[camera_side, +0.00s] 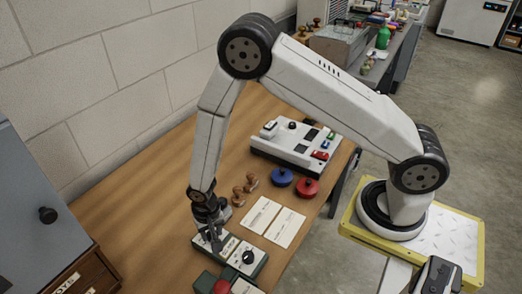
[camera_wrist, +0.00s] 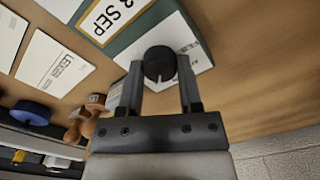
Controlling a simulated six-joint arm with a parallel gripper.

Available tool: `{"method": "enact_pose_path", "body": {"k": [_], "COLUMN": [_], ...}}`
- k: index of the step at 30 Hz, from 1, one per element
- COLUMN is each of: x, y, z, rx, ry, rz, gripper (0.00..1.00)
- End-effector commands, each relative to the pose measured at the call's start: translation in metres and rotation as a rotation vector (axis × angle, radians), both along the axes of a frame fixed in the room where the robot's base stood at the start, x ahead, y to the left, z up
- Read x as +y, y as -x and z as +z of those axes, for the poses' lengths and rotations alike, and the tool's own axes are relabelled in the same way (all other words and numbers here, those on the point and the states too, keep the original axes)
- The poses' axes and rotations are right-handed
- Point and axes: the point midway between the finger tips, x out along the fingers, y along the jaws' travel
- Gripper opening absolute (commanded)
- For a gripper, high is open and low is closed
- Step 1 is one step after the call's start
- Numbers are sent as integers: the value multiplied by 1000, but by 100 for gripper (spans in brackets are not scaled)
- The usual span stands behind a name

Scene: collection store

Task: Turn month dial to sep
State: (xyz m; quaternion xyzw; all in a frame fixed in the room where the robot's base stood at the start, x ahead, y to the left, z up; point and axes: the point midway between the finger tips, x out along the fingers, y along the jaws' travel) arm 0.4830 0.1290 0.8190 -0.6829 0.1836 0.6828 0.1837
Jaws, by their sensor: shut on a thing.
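The black dial (camera_wrist: 160,62) sits on a white plate of a green date device (camera_side: 263,268), with a pale pointer line on its top. My gripper (camera_wrist: 160,78) is shut on this dial, one finger on each side of it in the wrist view. The white window (camera_wrist: 113,15) beside the dial reads SEP, after a figure cut by the frame's edge. In the side view my gripper (camera_side: 214,243) points down at the device's far left end and hides the gripped dial. A second black dial (camera_side: 248,257) stands on the device to its right.
Two ledger cards (camera_side: 260,215) lie behind the device. Wooden stamps (camera_side: 245,188), a blue pad (camera_side: 281,177), a red pad (camera_side: 306,188) and a white control box (camera_side: 296,143) stand farther back.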

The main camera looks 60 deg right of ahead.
Motion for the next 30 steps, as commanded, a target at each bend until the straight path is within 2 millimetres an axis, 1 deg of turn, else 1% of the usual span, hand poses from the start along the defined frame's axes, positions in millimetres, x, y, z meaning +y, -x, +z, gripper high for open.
{"method": "enact_pose_path", "body": {"k": [8,9,11,12,23,30], "x": [0,0,0,0,0,0], "y": [1,1,0,0,0,0], "z": [0,0,0,0,1,13], "rx": [1,1,1,1,0,-1], "ry": [0,0,0,0,0,0], "rz": [1,1,1,1,2,2], "gripper": [0,58,77,79,79,79]}}
